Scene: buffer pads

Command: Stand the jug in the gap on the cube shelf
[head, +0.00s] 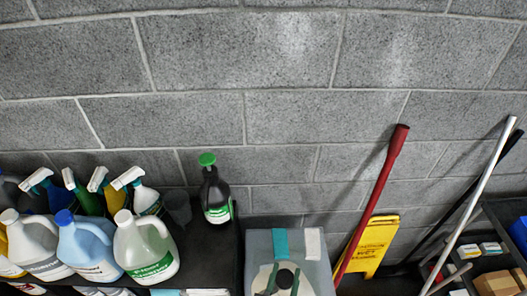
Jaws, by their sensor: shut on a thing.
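My gripper is not in view, nor is anything it holds. Several large jugs stand on the dark shelf top (218,262) at the lower left. They include a white jug with a green label (143,250), a light blue jug with a dark blue cap (86,250) and a white jug with a cream cap (35,245). I cannot tell which jug the task means. I cannot make out a cube shelf or its gap.
Spray bottles (95,195) stand behind the jugs. A dark bottle with a green cap (214,190) is to their right. A grey box (258,242) is at bottom centre. A red pole (372,210), yellow sign (376,245) and white pole (478,200) lean at right.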

